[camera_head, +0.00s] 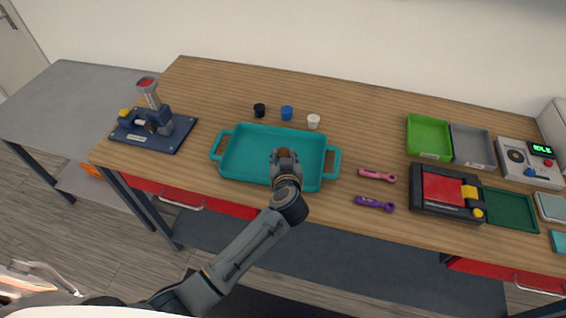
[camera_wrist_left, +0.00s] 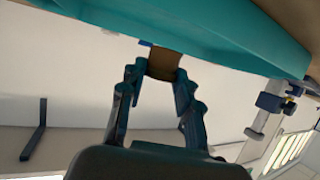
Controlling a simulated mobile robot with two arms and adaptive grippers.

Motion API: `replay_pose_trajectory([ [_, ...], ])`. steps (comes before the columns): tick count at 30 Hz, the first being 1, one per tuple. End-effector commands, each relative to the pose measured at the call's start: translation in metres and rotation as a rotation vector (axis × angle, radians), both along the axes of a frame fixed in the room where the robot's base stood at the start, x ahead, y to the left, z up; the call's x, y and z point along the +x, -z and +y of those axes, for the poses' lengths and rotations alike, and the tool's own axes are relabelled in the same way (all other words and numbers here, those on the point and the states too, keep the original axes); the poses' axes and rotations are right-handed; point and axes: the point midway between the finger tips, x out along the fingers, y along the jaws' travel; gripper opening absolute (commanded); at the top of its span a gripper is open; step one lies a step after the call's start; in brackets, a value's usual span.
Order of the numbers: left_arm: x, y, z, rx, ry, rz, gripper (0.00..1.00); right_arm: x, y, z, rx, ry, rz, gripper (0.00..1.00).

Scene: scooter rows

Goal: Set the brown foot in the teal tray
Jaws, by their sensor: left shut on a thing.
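My left gripper (camera_head: 285,158) is shut on the brown foot (camera_wrist_left: 164,63), which shows between its two fingers in the left wrist view. In the head view the gripper covers most of the foot. The teal tray (camera_head: 237,136) lies on the wooden table, and the gripper with the foot is over its right half. The tray's teal wall (camera_wrist_left: 230,45) spans the top of the left wrist view, close to the foot. I cannot tell whether the foot touches the tray. My right gripper is not in view.
Black (camera_head: 259,110), blue (camera_head: 287,113) and white (camera_head: 313,121) feet stand behind the tray. Pink (camera_head: 377,175) and purple (camera_head: 374,203) tools lie to its right. A blue press (camera_head: 153,127) stands at left. Green (camera_head: 429,138) and grey (camera_head: 473,147) trays sit at right.

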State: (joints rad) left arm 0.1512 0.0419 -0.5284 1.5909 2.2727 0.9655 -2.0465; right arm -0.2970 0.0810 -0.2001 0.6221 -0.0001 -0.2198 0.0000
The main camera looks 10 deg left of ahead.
Motion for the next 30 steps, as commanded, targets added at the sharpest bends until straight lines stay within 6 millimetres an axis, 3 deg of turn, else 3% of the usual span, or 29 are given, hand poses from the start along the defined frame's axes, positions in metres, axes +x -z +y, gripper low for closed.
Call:
replay_pose_trajectory([
  [11,0.009,0.039,0.004,0.001,-0.001,0.001,0.06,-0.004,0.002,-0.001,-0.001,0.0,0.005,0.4],
  [30,0.008,0.054,0.004,0.001,-0.001,0.005,0.06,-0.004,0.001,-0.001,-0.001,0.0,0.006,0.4],
])
